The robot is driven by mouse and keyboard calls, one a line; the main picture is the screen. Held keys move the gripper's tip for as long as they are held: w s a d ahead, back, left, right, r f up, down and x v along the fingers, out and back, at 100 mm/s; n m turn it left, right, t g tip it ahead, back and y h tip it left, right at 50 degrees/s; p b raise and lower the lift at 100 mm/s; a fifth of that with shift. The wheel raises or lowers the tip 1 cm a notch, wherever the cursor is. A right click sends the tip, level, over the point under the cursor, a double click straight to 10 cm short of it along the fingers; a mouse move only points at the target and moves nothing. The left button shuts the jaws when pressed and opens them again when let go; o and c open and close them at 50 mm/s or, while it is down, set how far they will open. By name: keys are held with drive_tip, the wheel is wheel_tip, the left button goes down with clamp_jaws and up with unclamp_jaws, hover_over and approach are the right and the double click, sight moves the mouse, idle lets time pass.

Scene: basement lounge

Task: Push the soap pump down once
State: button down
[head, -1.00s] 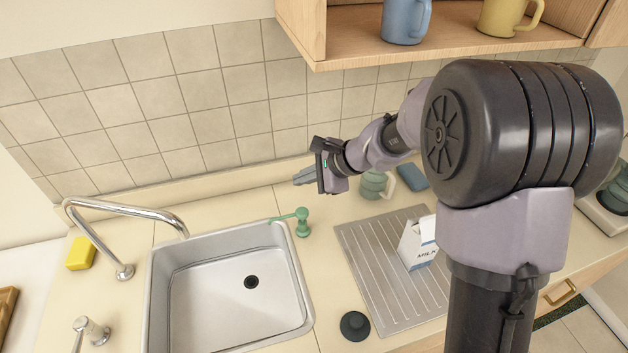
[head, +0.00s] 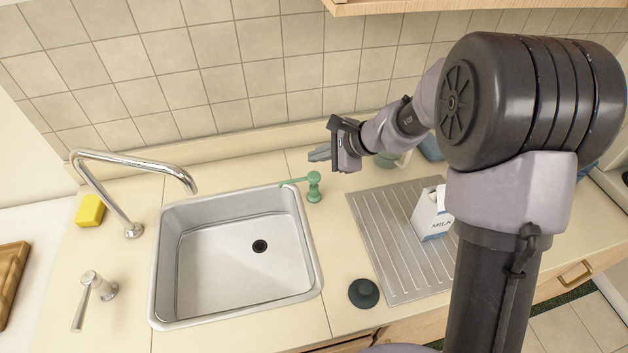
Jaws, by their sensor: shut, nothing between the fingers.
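The green soap pump (head: 314,186) stands upright on the counter at the back right corner of the sink. Its spout points left over the sink's rim. My gripper (head: 320,153) is shut and empty. In the picture it shows just above and to the right of the pump head, with its fingers pointing left. It looks apart from the pump; its exact height over the counter is hard to tell.
The steel sink (head: 169,296) has a tall faucet (head: 135,175) and a lever handle (head: 92,290) on its left. A yellow sponge (head: 90,210) lies at the left. A milk carton (head: 431,215) stands on the ridged drainboard (head: 385,240); a dark stopper (head: 363,293) lies in front. A cup is partly hidden behind my arm.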

sight(312, 174)
drive_tip(key=shift+f+b, duration=1.3)
drive_tip(key=shift+f, duration=0.4)
idle(0.5)
drive_tip(key=shift+f+b, duration=0.45)
drive_tip(key=shift+b, duration=0.15)
drive_tip(key=shift+f+b, duration=0.95)
idle(0.8)
drive_tip(key=shift+r+p, duration=1.1)
drive_tip(key=shift+r, duration=0.3)
drive_tip(key=shift+r, duration=0.1)
wheel_tip(312, 174, up, 5)
drive_tip(key=p, duration=0.4)
